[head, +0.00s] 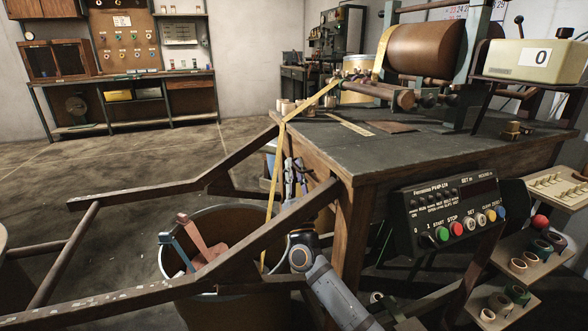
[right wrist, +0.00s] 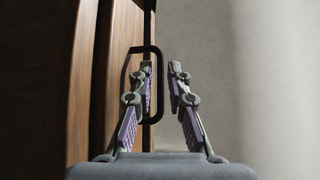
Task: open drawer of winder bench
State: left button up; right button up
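The winder bench (head: 420,150) stands at the right in the head view, with a dark top and wooden legs. My right gripper (head: 295,168) is beside the bench's left side, low under the top. In the right wrist view my right gripper (right wrist: 161,70) has its two fingers apart. A black bracket handle (right wrist: 158,105) on a wooden drawer front (right wrist: 113,80) has its upright bar between them; no firm contact shows. The handle is hidden in the head view, and I cannot tell how far the drawer stands out. My left gripper is not in view.
A wooden frame (head: 150,190) with long rails reaches across the left foreground. A bin (head: 225,220) with red and blue pieces stands beneath it. Yellow tape (head: 275,180) hangs down close to my right gripper. A control box (head: 445,215) and shelves with spools are at the right.

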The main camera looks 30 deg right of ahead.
jog(key=shift+w+d+r, duration=0.2)
jog(key=shift+w+r, duration=0.25)
jog(key=shift+c, duration=0.2)
grip_shut()
jog(key=a, duration=0.2)
jog(key=w+a, duration=0.1)
jog(key=a, duration=0.1)
jog(key=shift+a+f, duration=0.1)
jog(key=shift+a, duration=0.15)
